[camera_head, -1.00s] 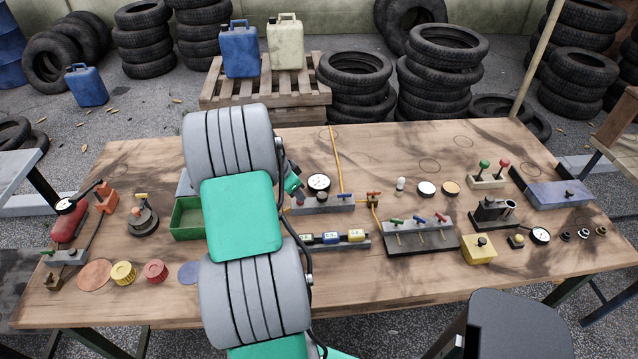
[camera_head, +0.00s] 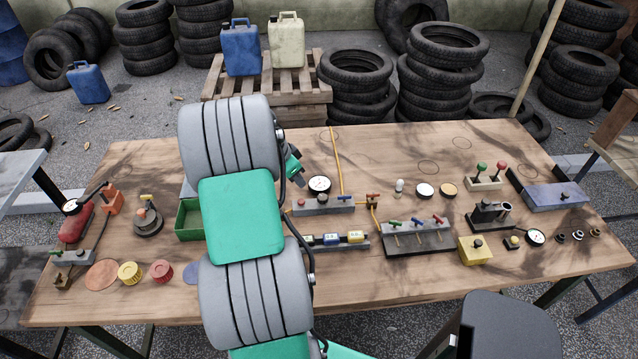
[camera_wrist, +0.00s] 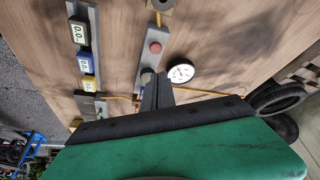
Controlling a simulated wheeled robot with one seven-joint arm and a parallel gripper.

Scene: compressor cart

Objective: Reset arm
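My arm spans the middle of the head view, and most of my gripper is hidden behind it there. In the wrist view the dark fingers of my gripper (camera_wrist: 156,90) are close together, seemingly shut with nothing between them. They appear over the bench near a grey block with a red button (camera_wrist: 155,47) and a round white gauge (camera_wrist: 181,71). The same gauge (camera_head: 319,184) and block (camera_head: 325,205) show in the head view, right of my arm. Whether the fingertips touch anything is unclear.
The wooden bench (camera_head: 400,275) carries a green tray (camera_head: 189,220) partly behind my arm, a row of small displays (camera_head: 331,239), a valve block (camera_head: 418,238), a yellow box (camera_head: 475,250) and red and yellow caps. A dark seat-like shape (camera_head: 510,325) stands at front right.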

